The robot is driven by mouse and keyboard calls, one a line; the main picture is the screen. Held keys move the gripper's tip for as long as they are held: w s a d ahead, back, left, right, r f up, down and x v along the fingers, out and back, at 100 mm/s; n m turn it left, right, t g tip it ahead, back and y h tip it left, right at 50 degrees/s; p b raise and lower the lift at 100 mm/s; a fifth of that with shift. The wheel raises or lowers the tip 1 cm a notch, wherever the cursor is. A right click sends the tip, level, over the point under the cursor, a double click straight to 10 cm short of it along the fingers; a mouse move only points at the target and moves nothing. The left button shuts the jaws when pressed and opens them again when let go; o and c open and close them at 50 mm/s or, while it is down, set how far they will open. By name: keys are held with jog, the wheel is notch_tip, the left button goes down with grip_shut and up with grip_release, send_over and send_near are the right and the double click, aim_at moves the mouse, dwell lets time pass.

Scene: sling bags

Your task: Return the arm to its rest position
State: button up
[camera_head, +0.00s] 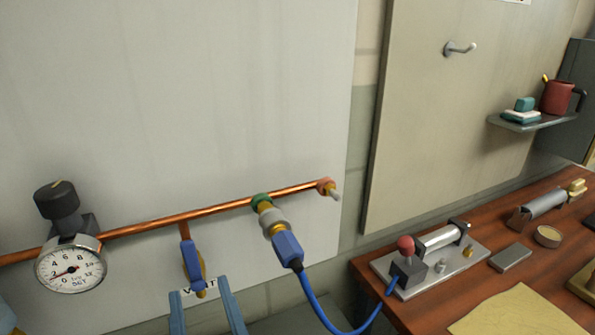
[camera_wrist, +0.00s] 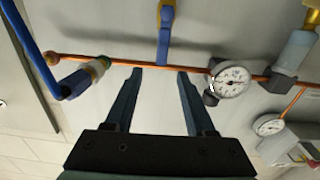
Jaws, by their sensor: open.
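My gripper (camera_head: 204,287) is open and empty at the bottom of the head view. Its two blue-grey fingers point up toward the wall panel, on either side of the lower end of a blue valve lever (camera_head: 188,258) in that picture. In the wrist view my gripper (camera_wrist: 159,72) shows its fingers apart with nothing between them. There the fingertips appear near the copper pipe (camera_wrist: 117,61), with the blue lever (camera_wrist: 164,48) beyond them. I cannot tell the exact gap to the lever. The rest of my arm is out of view.
A pressure gauge (camera_head: 70,268) is left of the lever. A blue hose (camera_head: 318,304) runs from a connector (camera_head: 287,248) on the pipe toward the wooden bench (camera_head: 415,318). The bench holds a red-knobbed valve unit (camera_head: 408,268). A shelf (camera_head: 535,124) holds a red mug (camera_head: 558,97).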

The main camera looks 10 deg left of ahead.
jog(key=w+d+r+m+t+h+p, duration=0.1)
jog(key=w+d+r+t+h+p, duration=0.2)
jog(key=r, duration=0.7)
jog(key=w+d+r+m+t+p, duration=0.1)
jog(key=d+r+t, duration=0.25)
jog(key=r, duration=0.65)
jog(key=s+d+r+m+t+h+p, duration=0.1)
jog(key=d+r+t+h, duration=0.1)
jog(key=r, duration=0.4)
jog(key=s+d+r+m+t+h+p, duration=0.1)
jog(key=s+d+r+m+t+h, duration=0.1)
jog(key=r, duration=0.5)
jog(key=s+d+r+m+t+h+p, duration=0.1)
jog(key=d+r+m+t+h, duration=0.1)
jog(key=d+r, duration=0.2)
notch_tip(320, 180, up, 3)
jog(key=shift+s+d+r+h, duration=0.1)
jog(key=shift+s+d+h, duration=0.15)
jog(key=shift+h, duration=0.15)
dwell(1.5)
